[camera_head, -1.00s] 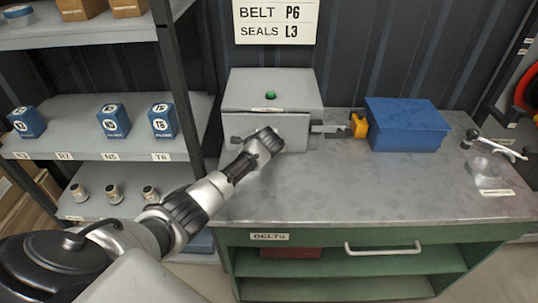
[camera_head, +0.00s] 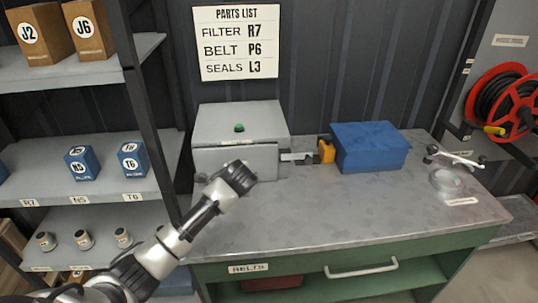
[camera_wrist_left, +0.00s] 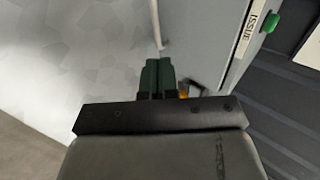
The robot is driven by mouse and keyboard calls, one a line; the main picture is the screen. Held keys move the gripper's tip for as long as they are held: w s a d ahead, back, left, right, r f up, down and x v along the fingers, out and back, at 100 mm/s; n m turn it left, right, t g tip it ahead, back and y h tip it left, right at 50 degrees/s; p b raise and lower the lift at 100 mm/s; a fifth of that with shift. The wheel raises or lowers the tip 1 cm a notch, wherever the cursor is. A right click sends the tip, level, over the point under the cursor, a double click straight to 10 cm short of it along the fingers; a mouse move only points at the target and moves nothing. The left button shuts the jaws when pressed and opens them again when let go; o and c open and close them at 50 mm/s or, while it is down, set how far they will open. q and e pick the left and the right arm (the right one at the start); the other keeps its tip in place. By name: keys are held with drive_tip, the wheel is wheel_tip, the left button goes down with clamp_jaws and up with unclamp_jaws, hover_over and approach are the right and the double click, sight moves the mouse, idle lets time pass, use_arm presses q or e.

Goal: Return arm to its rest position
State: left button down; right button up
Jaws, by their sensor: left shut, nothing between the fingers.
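My left arm comes in from the lower left in the head view. Its wrist end (camera_head: 238,178) is in front of the grey box (camera_head: 240,125) with a green button on the workbench, and covers part of its front. The fingers are hidden there by the wrist. In the left wrist view my left gripper (camera_wrist_left: 158,66) shows its two dark green fingers together, shut with nothing between them. The grey box with its ISSUE label (camera_wrist_left: 240,45) is to their right. My right gripper is in neither view.
A blue box (camera_head: 370,148) and a yellow piece (camera_head: 326,151) stand right of the grey box. Shelves (camera_head: 60,215) with blue blocks are left. A red hose reel (camera_head: 500,105) hangs right. The bench front is clear.

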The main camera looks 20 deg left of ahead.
use_arm(q)
drive_tip(key=s+d+f, duration=0.2)
drive_tip(key=s+d+f+n+h, duration=0.1)
drive_tip(key=s+d+f, duration=0.1)
drive_tip(key=s, duration=0.1)
drive_tip(key=s+d+f+g+h, duration=0.1)
drive_tip(key=s+d+f, duration=0.1)
drive_tip(key=s, duration=0.1)
drive_tip(key=shift+d+n, duration=0.3)
drive_tip(key=shift+d, duration=0.05)
drive_tip(key=s+d+n+g+h, duration=0.2)
drive_tip(key=s+d+n, duration=0.2)
drive_tip(key=s, duration=1)
drive_tip(key=s+d+n+g+h, duration=0.1)
drive_tip(key=s+d+n, duration=0.3)
drive_tip(key=s, duration=1)
wheel_tip(320, 180, down, 29)
drive_tip(key=s+g+b, duration=0.1)
drive_tip(key=g, duration=0.1)
drive_tip(key=s+a+f+g+b, duration=0.1)
drive_tip(key=s+a+f, duration=0.1)
drive_tip(key=s+f, duration=1.4)
drive_tip(key=shift+s+a, duration=0.15)
drive_tip(key=shift+a, duration=0.05)
